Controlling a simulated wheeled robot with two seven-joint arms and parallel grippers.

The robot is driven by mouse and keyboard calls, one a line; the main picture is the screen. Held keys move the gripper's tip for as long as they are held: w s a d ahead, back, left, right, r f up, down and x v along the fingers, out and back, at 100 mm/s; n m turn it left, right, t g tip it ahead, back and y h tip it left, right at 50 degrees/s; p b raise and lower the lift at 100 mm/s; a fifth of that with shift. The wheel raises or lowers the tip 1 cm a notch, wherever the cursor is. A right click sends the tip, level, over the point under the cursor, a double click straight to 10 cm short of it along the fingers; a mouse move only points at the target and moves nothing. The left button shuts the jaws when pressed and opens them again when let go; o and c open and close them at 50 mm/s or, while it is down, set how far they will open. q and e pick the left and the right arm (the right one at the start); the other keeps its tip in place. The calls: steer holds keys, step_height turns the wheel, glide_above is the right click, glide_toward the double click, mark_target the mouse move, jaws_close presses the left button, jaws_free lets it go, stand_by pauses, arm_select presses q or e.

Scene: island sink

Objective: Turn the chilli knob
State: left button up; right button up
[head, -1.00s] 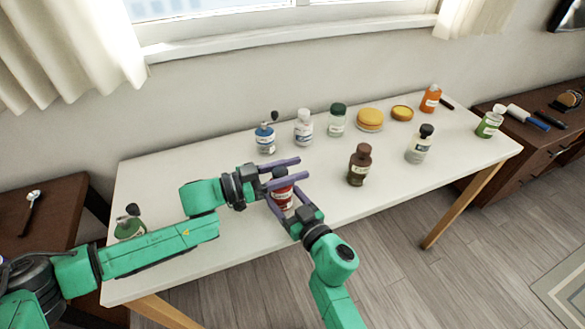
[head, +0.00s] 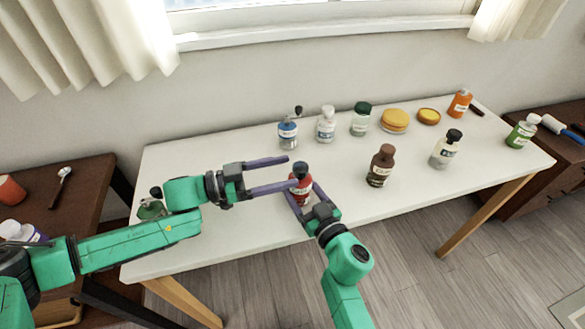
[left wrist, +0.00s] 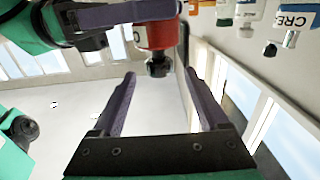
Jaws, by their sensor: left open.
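A red bottle (head: 304,198) with a white label and a dark knob (head: 300,170) on top is near the middle of the white table; its label is unreadable. My right gripper (head: 303,190) has its fingers on both sides of the bottle's body and appears shut on it. My left gripper (head: 291,172) is open and empty, level with the knob and just left of it. In the left wrist view the red bottle (left wrist: 157,34) and its dark knob (left wrist: 158,66) show beyond the open fingers (left wrist: 163,80). Whether the bottle touches the table is hidden.
A blue bottle (head: 288,133), white bottle (head: 325,125) and green-capped jar (head: 361,119) stand behind. A brown bottle (head: 380,167) and black-capped bottle (head: 445,150) stand to the right. A green bottle (head: 150,209) is partly behind my left arm. The table's front right is clear.

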mark_target(308, 166)
stand_by(0.4)
arm_select(q)
steer(key=shift+s+d+r+t, duration=0.2)
steer(key=shift+s+d+t, duration=0.1)
steer(key=shift+s+d, duration=0.2)
steer(key=s+a+n+t+y, duration=0.3)
steer(key=a+t, duration=0.1)
steer(key=x, duration=1.2)
steer(key=shift+w+d+f, duration=0.1)
steer(key=shift+h, duration=0.3)
jaws_close()
